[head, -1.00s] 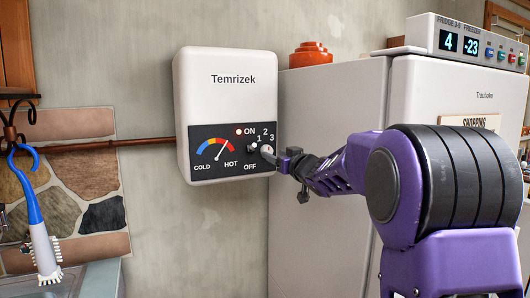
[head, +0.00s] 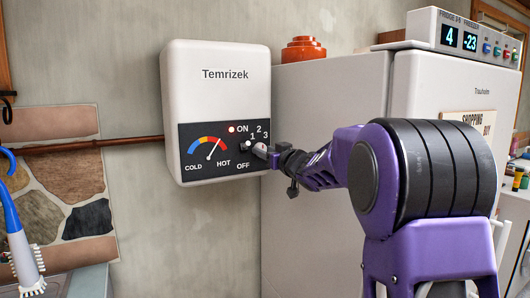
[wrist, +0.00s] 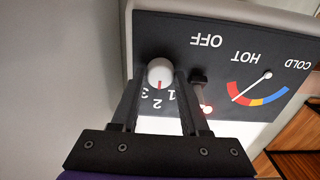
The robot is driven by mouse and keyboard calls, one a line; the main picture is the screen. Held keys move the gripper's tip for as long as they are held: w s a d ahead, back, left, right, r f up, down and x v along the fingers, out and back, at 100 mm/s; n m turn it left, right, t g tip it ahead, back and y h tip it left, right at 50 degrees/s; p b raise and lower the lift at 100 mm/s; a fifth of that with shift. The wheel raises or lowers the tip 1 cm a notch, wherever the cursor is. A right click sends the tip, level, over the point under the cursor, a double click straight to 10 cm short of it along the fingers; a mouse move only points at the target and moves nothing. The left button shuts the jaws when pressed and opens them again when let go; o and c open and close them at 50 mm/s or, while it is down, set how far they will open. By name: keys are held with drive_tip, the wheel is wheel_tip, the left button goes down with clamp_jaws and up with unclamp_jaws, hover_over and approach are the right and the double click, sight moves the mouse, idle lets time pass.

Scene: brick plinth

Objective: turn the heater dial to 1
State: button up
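The heater (head: 215,100) is a white wall box with a dark panel holding a gauge and the dial. The dial (head: 260,150) is a white round knob with OFF and the numbers 1, 2, 3 around it. In the wrist view the panel appears upside down; the dial (wrist: 160,72) lies between my fingertips and its red mark points about at 2. My gripper (wrist: 161,78) has one finger on each side of the dial, seemingly touching both. In the head view my gripper (head: 268,154) partly covers the dial.
A dark stalk-like switch (wrist: 198,76) stands just beside one finger. The red ON light (head: 231,129) is lit. A fridge (head: 325,150) stands close on the right. A brush (head: 22,245) hangs at the left.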

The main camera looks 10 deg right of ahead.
clamp_jaws()
drive_tip(key=n+b, duration=0.3)
drive_tip(key=n, duration=0.5)
drive_tip(key=shift+n, duration=0.4)
idle(0.5)
drive_tip(key=shift+o, duration=1.5)
unclamp_jaws()
